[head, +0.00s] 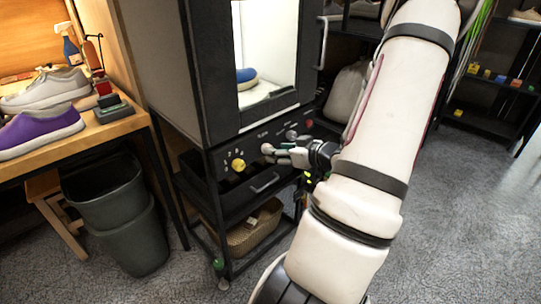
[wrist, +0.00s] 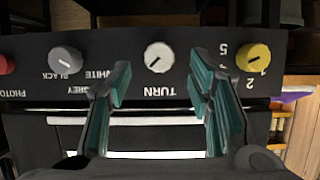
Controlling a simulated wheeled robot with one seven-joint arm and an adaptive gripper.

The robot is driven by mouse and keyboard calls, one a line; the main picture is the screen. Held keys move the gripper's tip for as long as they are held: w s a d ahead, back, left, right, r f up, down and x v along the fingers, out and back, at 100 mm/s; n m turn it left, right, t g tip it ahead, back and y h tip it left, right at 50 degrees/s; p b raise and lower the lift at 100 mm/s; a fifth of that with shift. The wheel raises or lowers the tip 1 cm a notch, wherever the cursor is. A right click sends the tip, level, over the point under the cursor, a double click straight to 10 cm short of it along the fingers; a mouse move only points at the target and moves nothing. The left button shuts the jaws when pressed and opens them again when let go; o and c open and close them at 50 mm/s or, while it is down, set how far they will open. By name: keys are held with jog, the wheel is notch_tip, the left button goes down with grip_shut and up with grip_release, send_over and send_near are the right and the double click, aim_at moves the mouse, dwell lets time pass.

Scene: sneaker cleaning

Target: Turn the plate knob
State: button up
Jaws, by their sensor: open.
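The plate knob, a white round knob (wrist: 158,56) by the word TURN, is on the black control panel (wrist: 130,100). In the wrist view the lettering is upside down. In the head view the knob (head: 267,148) shows just left of my fingertips. My gripper (wrist: 160,78) is open, with its two green-padded fingers apart on either side of the knob's line. The knob appears between and just beyond the fingertips. I cannot tell whether a finger touches it. In the head view my gripper (head: 283,154) is in front of the panel.
A yellow knob (wrist: 253,57), a grey knob (wrist: 66,60) and a red knob (wrist: 6,65) share the panel. A drawer handle (head: 264,183) is below. A lit cabinet (head: 235,60) stands above. A bench with shoes (head: 42,130) and bins (head: 130,225) are on the left.

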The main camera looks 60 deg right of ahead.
jog(key=shift+b+x, duration=0.55)
jog(key=shift+x, duration=1.45)
jog(key=shift+c, duration=0.2)
jog(key=shift+r, duration=0.1)
grip_shut()
